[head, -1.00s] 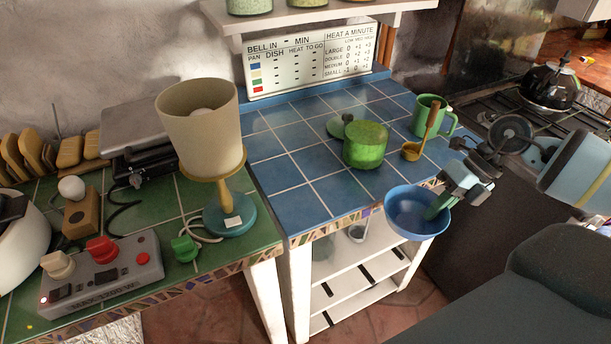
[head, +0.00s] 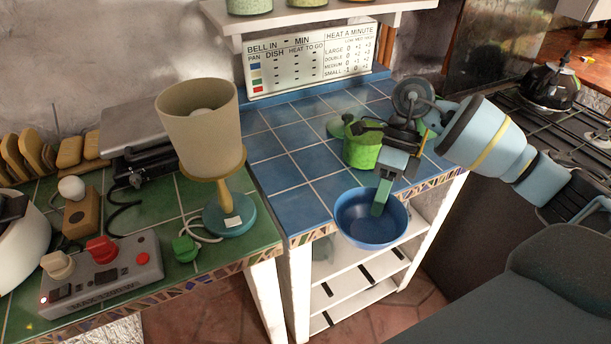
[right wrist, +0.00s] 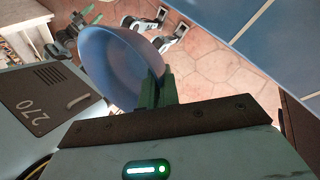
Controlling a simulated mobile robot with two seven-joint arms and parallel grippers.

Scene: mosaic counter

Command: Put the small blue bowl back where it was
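The small blue bowl (head: 360,232) is at the front edge of the blue-tiled counter (head: 300,165) in the head view, roughly upright. My right gripper (head: 380,207) is shut on its rim, with a green finger reaching inside. The bowl (right wrist: 108,62) also shows in the right wrist view, its rim between the green fingers (right wrist: 155,92), with floor beyond it. The bowl seems held in the air, overlapping the counter edge in the picture. My left gripper is not seen in the head view.
A green pot (head: 362,148) stands behind my right gripper, partly covered by it. A lamp (head: 203,130) stands to the left, near a control box (head: 102,275) on green tiles. The blue tiles between lamp and pot are clear. White shelves (head: 350,285) are below.

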